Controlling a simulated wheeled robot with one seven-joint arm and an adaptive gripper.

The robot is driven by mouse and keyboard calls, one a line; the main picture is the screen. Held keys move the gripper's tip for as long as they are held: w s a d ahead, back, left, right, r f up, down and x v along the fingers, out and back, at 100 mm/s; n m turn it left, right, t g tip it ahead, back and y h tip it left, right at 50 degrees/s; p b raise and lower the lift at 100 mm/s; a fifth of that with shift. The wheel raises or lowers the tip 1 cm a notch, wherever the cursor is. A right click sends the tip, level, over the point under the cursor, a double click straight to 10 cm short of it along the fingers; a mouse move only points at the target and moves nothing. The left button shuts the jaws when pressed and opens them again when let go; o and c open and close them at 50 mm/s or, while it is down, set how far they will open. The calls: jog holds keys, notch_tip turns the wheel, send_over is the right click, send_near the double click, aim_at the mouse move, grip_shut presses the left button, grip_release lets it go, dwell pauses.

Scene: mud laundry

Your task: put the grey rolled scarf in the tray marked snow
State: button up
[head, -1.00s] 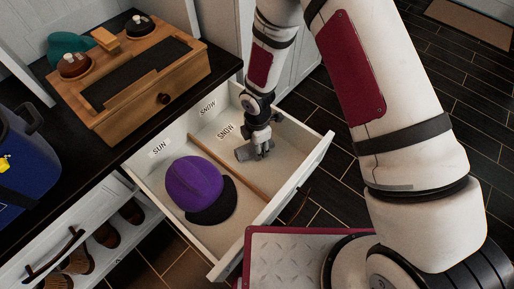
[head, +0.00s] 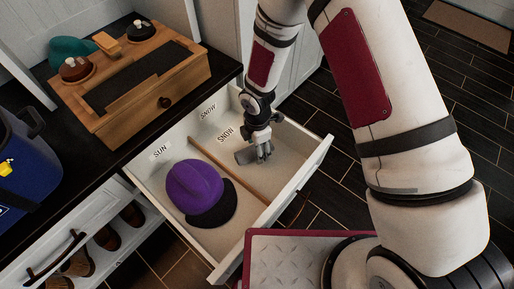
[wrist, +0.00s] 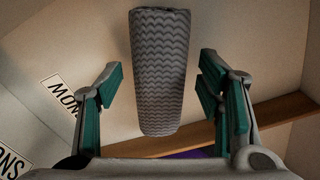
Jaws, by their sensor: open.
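The grey rolled scarf (head: 243,156) is in the far-right compartment of the open drawer, the one marked SNOW (head: 226,134). In the wrist view the scarf (wrist: 160,75) has a ribbed knit surface and lies lengthwise, its near end between the fingers with gaps on both sides. My gripper (head: 262,154) is low inside that compartment, beside the scarf, and in the wrist view it (wrist: 167,105) is open. I cannot tell whether the scarf lies flat on the drawer floor; the gripper hides part of it in the head view.
A wooden divider (head: 229,170) splits the drawer (head: 318,158). A purple cap (head: 194,186) fills much of the SUN side. A wooden box (head: 135,85) and a blue bag (head: 25,165) stand on the dark counter. Shoes (head: 107,238) sit on a shelf below.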

notch_tip(320, 180, up, 10)
jog(key=p, duration=0.3)
jog(key=shift+r+p, duration=0.2)
jog(key=shift+p, duration=0.15)
jog(key=s+d+r+m+h, duration=0.1)
jog(key=d+r+m, duration=0.35)
jog(key=r, duration=0.35)
jog(key=s+d+r+m, duration=0.25)
jog(key=d+r, duration=0.25)
jog(key=r, duration=0.3)
jog(key=s+d+r+m+h, duration=0.1)
jog(key=d+r+m, duration=0.35)
jog(key=r, duration=0.35)
jog(key=s+d+r+m, duration=0.6)
jog(key=s+r, duration=0.2)
jog(key=s, duration=0.2)
jog(key=s+r+m+y, duration=0.2)
jog(key=s+m, duration=0.5)
jog(key=s, duration=0.7)
jog(key=shift+s+d+r, duration=0.35)
jog(key=shift+r, duration=0.25)
